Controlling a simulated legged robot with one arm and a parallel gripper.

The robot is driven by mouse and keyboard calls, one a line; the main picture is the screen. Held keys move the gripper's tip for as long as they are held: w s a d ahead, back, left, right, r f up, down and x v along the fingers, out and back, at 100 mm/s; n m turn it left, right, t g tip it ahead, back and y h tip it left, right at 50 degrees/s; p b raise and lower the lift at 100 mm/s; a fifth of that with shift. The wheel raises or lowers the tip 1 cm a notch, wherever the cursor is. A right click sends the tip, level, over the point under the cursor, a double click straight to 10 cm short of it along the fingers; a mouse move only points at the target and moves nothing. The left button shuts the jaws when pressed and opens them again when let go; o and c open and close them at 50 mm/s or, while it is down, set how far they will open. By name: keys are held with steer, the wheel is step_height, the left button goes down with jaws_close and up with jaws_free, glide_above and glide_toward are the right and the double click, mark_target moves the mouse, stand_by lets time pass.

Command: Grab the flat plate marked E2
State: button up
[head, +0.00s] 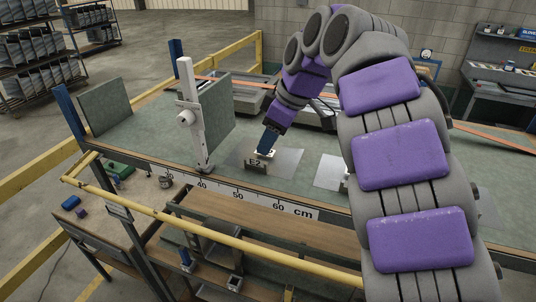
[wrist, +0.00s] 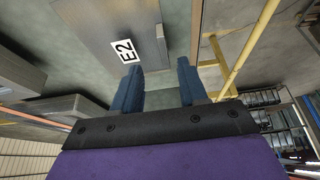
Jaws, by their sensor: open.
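The flat grey plate marked E2 (head: 289,158) lies on the green bench top, with its white E2 label near its left side in the head view. In the wrist view the plate (wrist: 95,22) fills the upper middle, with the label left of the fingers. A small raised grey piece (wrist: 160,45) stands near its edge, in line with the gap between the fingers. My gripper (wrist: 160,66) has its two blue fingers apart, with nothing seen held between them. In the head view my gripper (head: 266,148) is low over the plate's label end; contact cannot be told.
A second flat plate (head: 328,172) lies to the right, partly behind my arm. A white post (head: 188,115) with a green panel stands left of the plate. A cm ruler (head: 240,194) and yellow rail (head: 210,235) run along the front. Grey trays (head: 240,92) stand behind.

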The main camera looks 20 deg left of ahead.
mark_target(256, 155)
steer(key=shift+a+f, duration=0.2)
steer(key=shift+f, duration=0.15)
steer(key=a+f, duration=0.1)
steer(key=f, duration=0.1)
steer(key=a+f+p, duration=0.1)
steer(key=a+f, duration=0.1)
steer(key=shift+a+f, duration=0.15)
steer(key=shift+a, duration=0.15)
steer(key=shift+d, duration=0.85)
steer(key=shift+c, duration=0.7)
steer(key=c, duration=0.5)
steer(key=shift+s+a, duration=0.1)
steer(key=shift+a, duration=0.4)
jaws_close()
